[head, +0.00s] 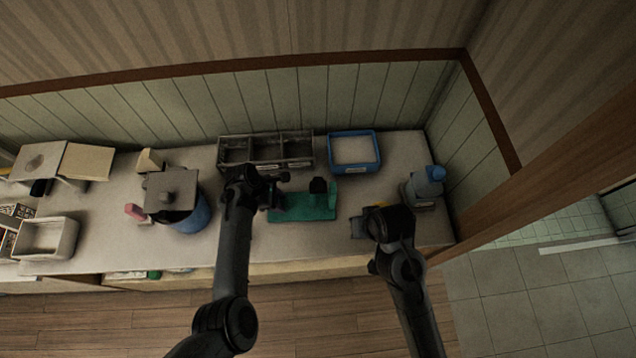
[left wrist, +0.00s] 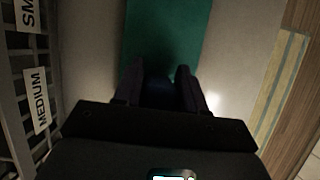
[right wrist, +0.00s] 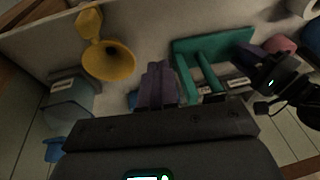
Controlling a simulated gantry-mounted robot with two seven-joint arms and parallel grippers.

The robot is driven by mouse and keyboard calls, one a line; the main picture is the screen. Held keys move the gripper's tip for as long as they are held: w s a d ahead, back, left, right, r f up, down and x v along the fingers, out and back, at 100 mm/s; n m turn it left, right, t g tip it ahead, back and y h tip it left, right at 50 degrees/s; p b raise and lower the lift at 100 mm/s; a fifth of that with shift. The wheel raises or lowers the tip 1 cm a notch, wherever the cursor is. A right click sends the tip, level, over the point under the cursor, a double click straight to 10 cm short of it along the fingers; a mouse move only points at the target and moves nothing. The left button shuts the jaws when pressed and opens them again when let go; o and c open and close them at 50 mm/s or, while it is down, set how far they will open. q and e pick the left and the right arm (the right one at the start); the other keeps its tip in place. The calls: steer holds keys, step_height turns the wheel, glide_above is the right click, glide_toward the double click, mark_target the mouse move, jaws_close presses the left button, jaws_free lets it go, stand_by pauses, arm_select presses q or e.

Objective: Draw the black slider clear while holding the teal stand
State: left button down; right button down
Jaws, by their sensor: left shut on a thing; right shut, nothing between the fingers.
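The teal stand (head: 308,209) is on the counter below the divided bin; it also shows in the right wrist view (right wrist: 190,50) and runs ahead of the fingers in the left wrist view (left wrist: 165,30). The black slider (head: 318,186) shows on the right part of the stand. My left gripper (head: 277,194) is shut on the stand's left end; the exact contact is dark in the left wrist view. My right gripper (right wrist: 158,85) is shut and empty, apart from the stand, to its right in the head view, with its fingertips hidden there.
A grey divided bin (head: 265,152) and a blue tray (head: 355,150) stand behind the stand. A yellow funnel (right wrist: 108,60) is close to my right gripper. A blue-topped dispenser (head: 425,185) stands at right. A blue pot (head: 192,215) is at left.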

steer(key=w+a+r, duration=0.3)
steer(key=w+a, duration=0.5)
step_height(320, 180, up, 5)
glide_above(311, 185)
steer(key=a, duration=0.1)
step_height(311, 185, down, 9)
steer(key=shift+s+r, duration=0.2)
steer(key=shift+s, duration=0.2)
steer(key=shift+a, duration=0.1)
stand_by(1.5)
steer(key=shift+d, duration=0.75)
